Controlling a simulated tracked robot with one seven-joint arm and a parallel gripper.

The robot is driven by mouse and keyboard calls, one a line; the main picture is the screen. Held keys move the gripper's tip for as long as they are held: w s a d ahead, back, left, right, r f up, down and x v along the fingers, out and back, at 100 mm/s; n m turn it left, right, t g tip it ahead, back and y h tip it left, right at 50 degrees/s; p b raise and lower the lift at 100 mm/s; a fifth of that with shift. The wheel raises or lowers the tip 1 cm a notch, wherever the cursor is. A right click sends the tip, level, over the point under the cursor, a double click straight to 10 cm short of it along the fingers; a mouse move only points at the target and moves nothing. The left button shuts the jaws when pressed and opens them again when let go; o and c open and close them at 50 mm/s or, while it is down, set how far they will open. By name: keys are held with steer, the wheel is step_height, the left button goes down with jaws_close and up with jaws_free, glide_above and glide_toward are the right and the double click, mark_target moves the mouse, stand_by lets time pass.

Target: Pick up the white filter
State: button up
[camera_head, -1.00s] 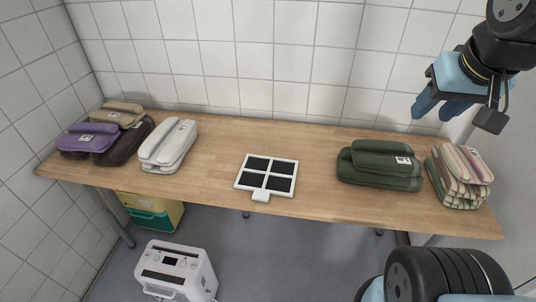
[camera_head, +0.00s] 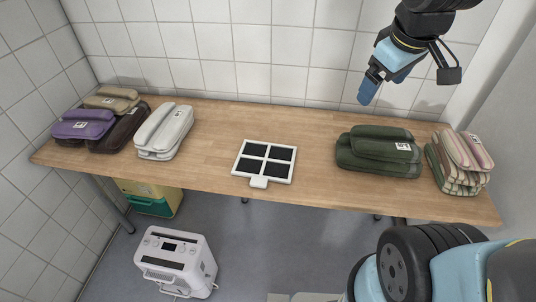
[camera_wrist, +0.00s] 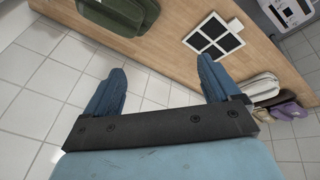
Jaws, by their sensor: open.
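The white filter (camera_head: 281,146) is a flat white frame with several dark panels and a small tab at its front. It lies flat on the wooden table (camera_head: 215,143), near the middle of its front edge, with the tab at that edge. It also shows in the wrist view (camera_wrist: 213,36), near the top. My gripper (camera_head: 368,88) hangs above the back right of the table, up and to the right of the filter and well apart from it. In the wrist view its blue fingers (camera_wrist: 160,82) are spread wide with nothing between them.
Folded green towels (camera_head: 379,151) lie right of the filter, with striped towels (camera_head: 461,162) at the right end. White towels (camera_head: 165,131) and purple towels (camera_head: 82,128) lie to the left. A white appliance (camera_head: 176,262) stands on the floor. The tabletop around the filter is clear.

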steer(key=w+a+f+n+g, duration=0.1)
steer(key=w+a+f+n, duration=0.35)
steer(key=a+n, duration=0.2)
steer(key=n+g, duration=0.3)
steer(key=n, duration=1.8)
glide_above(258, 182)
step_height(258, 182, down, 20)
steer(key=shift+m, duration=0.25)
steer(key=shift+s+f, duration=0.1)
steer(key=shift+f, duration=6.8)
steer(key=shift+c, duration=0.3)
steer(key=shift+r, duration=0.1)
steer(key=c, duration=1.3)
